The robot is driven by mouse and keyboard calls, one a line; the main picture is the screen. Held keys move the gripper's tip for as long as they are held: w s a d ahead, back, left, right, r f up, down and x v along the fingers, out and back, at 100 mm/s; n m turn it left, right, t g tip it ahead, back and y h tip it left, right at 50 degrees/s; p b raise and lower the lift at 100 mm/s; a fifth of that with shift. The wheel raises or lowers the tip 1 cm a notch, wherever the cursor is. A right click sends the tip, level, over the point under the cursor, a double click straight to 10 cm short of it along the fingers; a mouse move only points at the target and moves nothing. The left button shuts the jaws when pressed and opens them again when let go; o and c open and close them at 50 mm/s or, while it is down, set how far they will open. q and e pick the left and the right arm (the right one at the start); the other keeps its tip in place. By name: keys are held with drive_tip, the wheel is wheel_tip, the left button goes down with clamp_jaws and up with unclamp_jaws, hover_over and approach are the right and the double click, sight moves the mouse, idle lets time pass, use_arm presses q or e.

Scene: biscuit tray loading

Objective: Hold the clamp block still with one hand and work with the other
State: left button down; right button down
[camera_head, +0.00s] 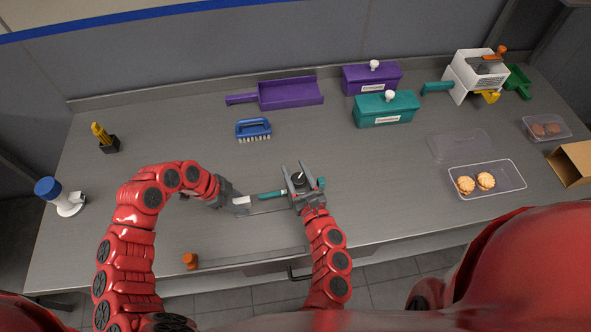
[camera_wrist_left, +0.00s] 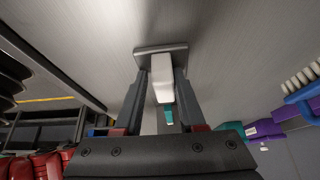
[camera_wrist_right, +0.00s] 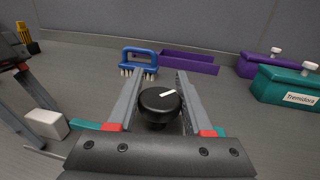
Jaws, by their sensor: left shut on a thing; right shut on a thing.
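A white block (camera_wrist_left: 162,80), which looks like the clamp block, sits between my left gripper's fingers by a grey plate (camera_wrist_left: 160,49). In the head view the block (camera_head: 241,201) is low over the table, and my left gripper (camera_head: 236,202) is shut on it. My right gripper (camera_head: 296,176) is to its right, shut on a round black knob (camera_wrist_right: 160,104) with a white pointer mark. A teal bar (camera_head: 271,195) lies between the two grippers. It also shows in the right wrist view (camera_wrist_right: 97,125). What is under the knob is mostly hidden.
Behind are a blue brush (camera_head: 254,127), a purple scoop (camera_head: 290,94), and purple (camera_head: 371,77) and teal (camera_head: 385,109) boxes. A clear tray (camera_head: 509,181) with two biscuits stands right. An orange piece (camera_head: 190,261) is near the front edge. The table's left-centre is clear.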

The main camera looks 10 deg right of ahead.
drive_tip(key=shift+n+y, duration=0.3)
drive_tip(key=shift+y, duration=0.4)
drive_tip(key=shift+n+y, duration=0.3)
drive_tip(key=shift+y, duration=0.1)
drive_tip(key=n+g+y, duration=0.1)
drive_tip(key=y, duration=0.1)
drive_tip(key=a+n+g+y, duration=0.1)
drive_tip(key=n+y, duration=0.1)
drive_tip(key=shift+s+g+y, duration=0.1)
drive_tip(key=shift+g+y, duration=0.2)
drive_tip(key=n+g+y, duration=0.2)
drive_tip(key=shift+s+a+y, duration=0.2)
drive_tip(key=shift+s+y, duration=0.05)
drive_tip(key=shift+y, duration=0.05)
drive_tip(key=shift+s+a+f+n+g+y, duration=0.1)
drive_tip(key=shift+s+a+n+g+y, duration=0.1)
drive_tip(key=shift+n+g+y, duration=0.4)
drive_tip(key=shift+s+a+f+n+g+y, duration=0.15)
drive_tip(key=shift+n+g+y, duration=0.25)
drive_tip(key=shift+n+g, duration=0.25)
drive_tip(key=shift+s+a+g, duration=0.1)
drive_tip(key=shift+g, duration=0.15)
drive_tip(key=shift+c, duration=1.5)
unclamp_jaws()
drive_tip(key=shift+a, duration=0.1)
drive_tip(key=shift+d+r, duration=0.1)
drive_tip(key=shift+d, duration=0.2)
